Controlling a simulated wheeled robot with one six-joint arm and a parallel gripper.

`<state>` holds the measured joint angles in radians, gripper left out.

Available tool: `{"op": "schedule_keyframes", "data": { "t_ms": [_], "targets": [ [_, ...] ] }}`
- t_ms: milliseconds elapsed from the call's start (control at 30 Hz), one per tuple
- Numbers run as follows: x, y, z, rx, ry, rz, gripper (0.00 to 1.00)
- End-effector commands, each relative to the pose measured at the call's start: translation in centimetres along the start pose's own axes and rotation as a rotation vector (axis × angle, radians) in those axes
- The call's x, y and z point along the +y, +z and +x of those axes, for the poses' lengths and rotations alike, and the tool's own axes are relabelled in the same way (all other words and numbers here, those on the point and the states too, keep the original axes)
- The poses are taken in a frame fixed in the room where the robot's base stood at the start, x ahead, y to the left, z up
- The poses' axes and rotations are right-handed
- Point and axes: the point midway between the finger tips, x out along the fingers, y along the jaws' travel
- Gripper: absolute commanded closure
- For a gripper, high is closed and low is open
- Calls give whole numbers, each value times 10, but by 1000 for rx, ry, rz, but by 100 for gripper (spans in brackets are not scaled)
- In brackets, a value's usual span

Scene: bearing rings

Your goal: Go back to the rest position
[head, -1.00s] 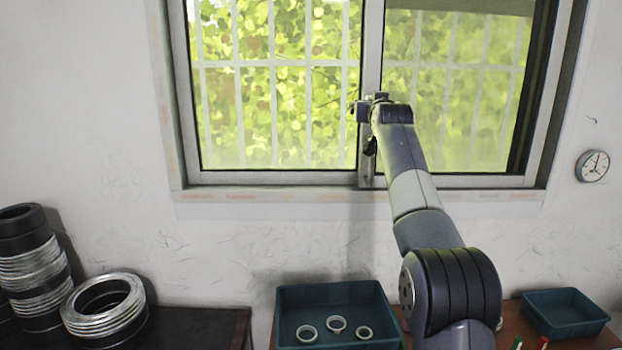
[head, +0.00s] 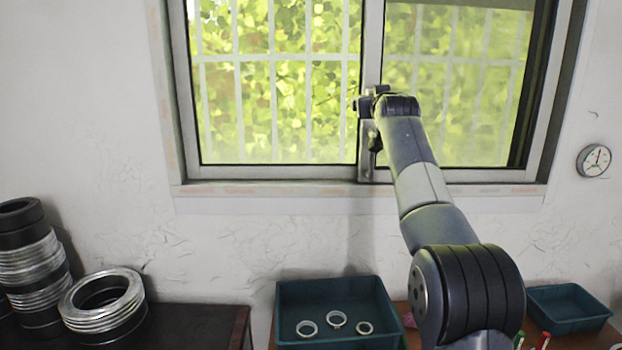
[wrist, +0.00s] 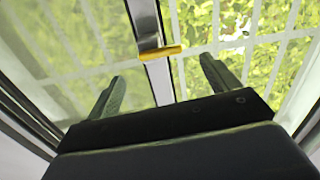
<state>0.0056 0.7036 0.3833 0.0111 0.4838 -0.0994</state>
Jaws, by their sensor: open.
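My arm is raised over the table, with its end in front of the window's middle frame in the head view. My gripper shows in the wrist view (wrist: 163,88), its two fingers wide apart with nothing between them. In the head view the gripper end is small and partly hidden by the wrist. Three metal rings lie apart in the left teal bin (head: 285,305): a left ring (head: 307,329), a middle ring (head: 337,319) and a right ring (head: 364,328).
A second teal bin (head: 567,306) stands at the right and looks empty. Stacked tyre-like rings (head: 103,300) sit on a dark table at the left. A window (head: 275,90) with bars is behind the arm. A round clock (head: 593,160) hangs on the wall. Markers stand near the front right.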

Motion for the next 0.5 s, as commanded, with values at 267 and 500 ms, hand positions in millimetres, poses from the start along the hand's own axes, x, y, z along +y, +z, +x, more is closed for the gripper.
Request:
{"op": "schedule_keyframes", "data": {
  "t_ms": [267, 500],
  "targets": [
    [0, 3, -37, 1, 0, 0, 16],
    [-10, 3, -48, 18, -46, 191, 16]
  ]
}}
